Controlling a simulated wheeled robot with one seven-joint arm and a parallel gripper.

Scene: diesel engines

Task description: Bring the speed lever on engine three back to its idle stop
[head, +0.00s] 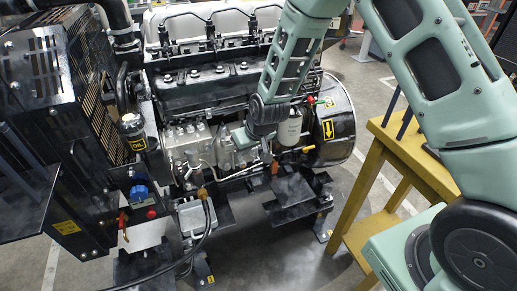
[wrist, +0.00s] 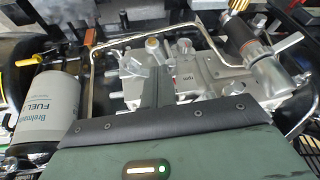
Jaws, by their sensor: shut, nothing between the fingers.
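The engine (head: 215,95) stands in the middle of the head view. Its grey injection pump (head: 187,140) is on the near side. My gripper (head: 243,138) is at the pump's right end, left of the white fuel filter (head: 290,130). It is shut and empty; its fingertips are hard to make out.
The fuel filter also shows at left in the wrist view (wrist: 45,105), near a yellow handle (wrist: 25,61). A thin metal pipe (wrist: 88,75) bends around the casting. A black radiator guard (head: 45,80) stands left; a yellow table (head: 400,150) stands right. Open floor lies between engine and table.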

